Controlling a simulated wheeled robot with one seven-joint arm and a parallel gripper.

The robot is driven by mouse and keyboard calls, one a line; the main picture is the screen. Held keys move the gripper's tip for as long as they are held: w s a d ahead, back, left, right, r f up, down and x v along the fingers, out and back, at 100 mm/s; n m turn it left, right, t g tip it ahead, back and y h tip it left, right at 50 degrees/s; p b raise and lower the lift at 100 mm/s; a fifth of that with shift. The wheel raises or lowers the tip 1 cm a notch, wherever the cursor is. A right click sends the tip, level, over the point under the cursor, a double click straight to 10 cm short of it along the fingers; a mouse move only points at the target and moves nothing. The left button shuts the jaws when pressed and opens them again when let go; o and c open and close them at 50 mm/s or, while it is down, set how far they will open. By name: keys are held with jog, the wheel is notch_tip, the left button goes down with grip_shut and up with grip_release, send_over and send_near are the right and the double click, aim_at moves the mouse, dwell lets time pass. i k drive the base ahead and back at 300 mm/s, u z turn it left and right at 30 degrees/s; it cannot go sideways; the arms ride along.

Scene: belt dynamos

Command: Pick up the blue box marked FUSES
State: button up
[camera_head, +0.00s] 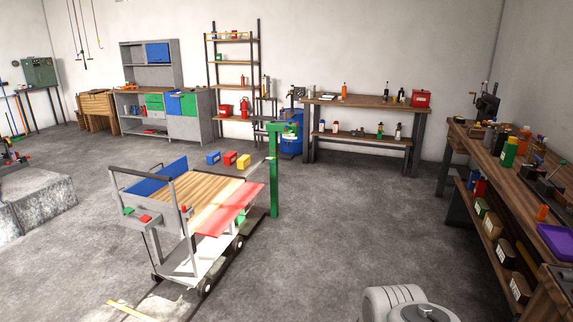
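The row appears to be on the floor. A pale mark shows on the blue box, but it is too small to read as FUSES. My gripper is not in view; only a grey rounded part of my own body shows at the bottom edge.
A wheeled cart (190,187) with a slatted wooden top and a green post (274,175) stand in front of the boxes. A workbench (365,103) lines the back wall, and a cluttered bench (480,141) runs along the right. Open floor (340,230) lies in the middle.

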aim_at(214, 156)
jog(key=z, duration=0.7)
jog(key=i, duration=3.3)
jog(key=u, duration=1.3)
jog(key=i, duration=0.9)
jog(key=u, duration=0.75)
